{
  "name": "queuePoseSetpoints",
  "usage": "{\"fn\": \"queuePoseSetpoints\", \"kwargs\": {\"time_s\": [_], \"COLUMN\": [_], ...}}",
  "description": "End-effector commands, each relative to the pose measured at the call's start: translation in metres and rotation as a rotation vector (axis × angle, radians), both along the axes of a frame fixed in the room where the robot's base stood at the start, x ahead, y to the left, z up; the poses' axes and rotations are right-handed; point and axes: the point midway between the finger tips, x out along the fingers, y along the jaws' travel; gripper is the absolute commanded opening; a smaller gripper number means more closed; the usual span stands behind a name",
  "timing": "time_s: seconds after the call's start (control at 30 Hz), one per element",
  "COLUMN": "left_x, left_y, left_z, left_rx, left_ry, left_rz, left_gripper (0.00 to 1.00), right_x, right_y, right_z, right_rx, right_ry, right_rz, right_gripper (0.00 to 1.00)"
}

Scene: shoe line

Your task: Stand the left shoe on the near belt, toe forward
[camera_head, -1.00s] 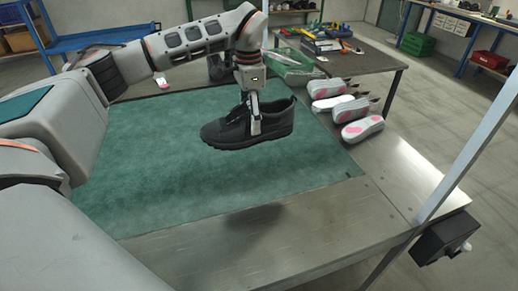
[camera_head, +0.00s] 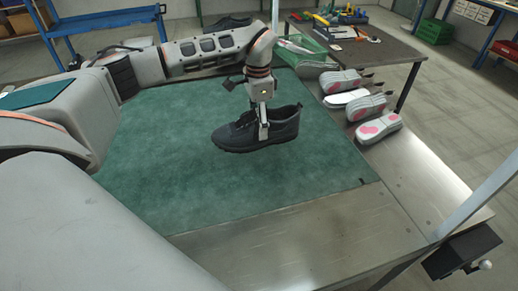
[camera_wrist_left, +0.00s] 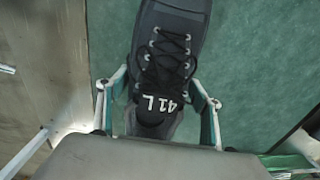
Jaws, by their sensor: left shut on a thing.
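The left shoe (camera_head: 240,136) is black with laces and is upright over the near belt (camera_head: 160,180), its toe pointing left in the head view. My left gripper (camera_head: 263,130) is shut on it from above, around the ankle opening. In the left wrist view the shoe (camera_wrist_left: 172,45) has "41 L" on its tongue, and the fingers of my left gripper (camera_wrist_left: 160,108) are on both sides of it. The sole is at or very near the green belt surface; I cannot tell whether it touches. My right gripper is not in view.
Another dark shoe (camera_head: 228,22) is at the back. Several pale sole pieces with pink patches (camera_head: 378,128) lie on the steel right of the belt. A green crate (camera_head: 300,46) and a tool table (camera_head: 375,55) stand behind. The belt's front part is clear.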

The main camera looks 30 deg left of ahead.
Motion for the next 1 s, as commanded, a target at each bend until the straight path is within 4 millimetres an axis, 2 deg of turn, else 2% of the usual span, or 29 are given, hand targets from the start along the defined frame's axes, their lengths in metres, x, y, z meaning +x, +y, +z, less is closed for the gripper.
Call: {"fn": "queuePoseSetpoints", "kwargs": {"time_s": [0.1,0.3,0.57,0.8,1.0], "left_x": [-0.001,0.0,0.0,0.0,0.001], "left_y": [0.0,-0.001,0.0,-0.001,0.0], "left_z": [-0.029,-0.062,-0.078,-0.11,-0.113], "left_rx": [0.0,-0.001,0.0,-0.001,-0.001], "left_ry": [0.003,0.0,0.0,0.001,-0.002], "left_rz": [0.0,0.0,0.001,0.0,0.0], "left_gripper": [0.32,0.32,0.32,0.32,0.32], "right_x": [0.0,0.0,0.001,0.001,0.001], "right_y": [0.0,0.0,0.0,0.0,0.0], "right_z": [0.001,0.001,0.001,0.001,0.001], "right_rx": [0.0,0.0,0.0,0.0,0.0], "right_ry": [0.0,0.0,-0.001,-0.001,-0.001], "right_rz": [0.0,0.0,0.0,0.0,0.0], "right_gripper": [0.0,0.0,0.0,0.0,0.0]}}
